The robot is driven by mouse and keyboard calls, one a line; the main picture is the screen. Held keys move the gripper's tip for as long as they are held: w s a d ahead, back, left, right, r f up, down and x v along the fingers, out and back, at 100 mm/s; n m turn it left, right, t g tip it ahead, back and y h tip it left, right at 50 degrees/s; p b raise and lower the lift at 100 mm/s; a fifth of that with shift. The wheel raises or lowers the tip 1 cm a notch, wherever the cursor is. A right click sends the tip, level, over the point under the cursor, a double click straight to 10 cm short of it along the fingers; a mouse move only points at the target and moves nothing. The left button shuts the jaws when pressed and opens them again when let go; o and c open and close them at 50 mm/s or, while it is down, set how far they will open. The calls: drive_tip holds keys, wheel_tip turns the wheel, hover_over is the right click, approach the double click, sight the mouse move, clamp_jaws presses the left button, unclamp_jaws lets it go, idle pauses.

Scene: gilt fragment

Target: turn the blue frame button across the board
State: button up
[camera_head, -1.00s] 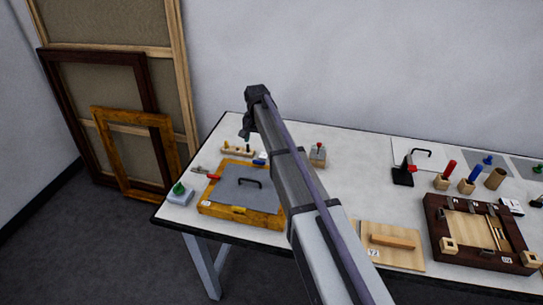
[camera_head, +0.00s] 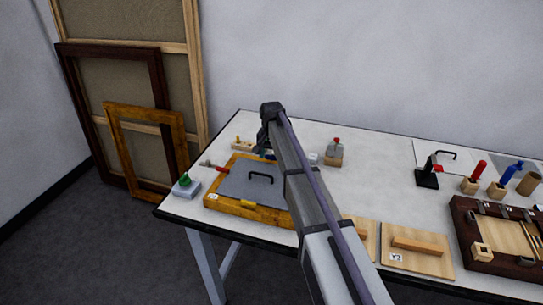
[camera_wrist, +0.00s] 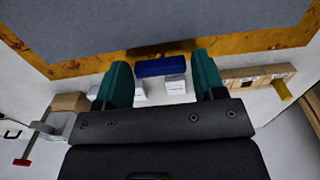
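The blue frame button (camera_wrist: 160,66) is a small bar at the outer edge of the gilt frame (camera_wrist: 265,40), around the grey board (camera_wrist: 150,20). It lies along the frame's edge, not across the board. In the head view the gilt frame (camera_head: 222,206) and board (camera_head: 240,188) lie flat at the table's left end. My gripper (camera_wrist: 161,75) is open, its green fingers on either side of the blue button with gaps to both. I cannot tell its height above the button. In the head view my arm partly hides my gripper (camera_head: 263,147) and the button (camera_head: 269,156).
A yellow button (camera_head: 248,204) is on the frame's near side.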

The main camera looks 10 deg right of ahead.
drive_tip(key=c, duration=0.6)
drive_tip(key=n, duration=1.3)
drive_tip(key=shift+n, duration=2.5)
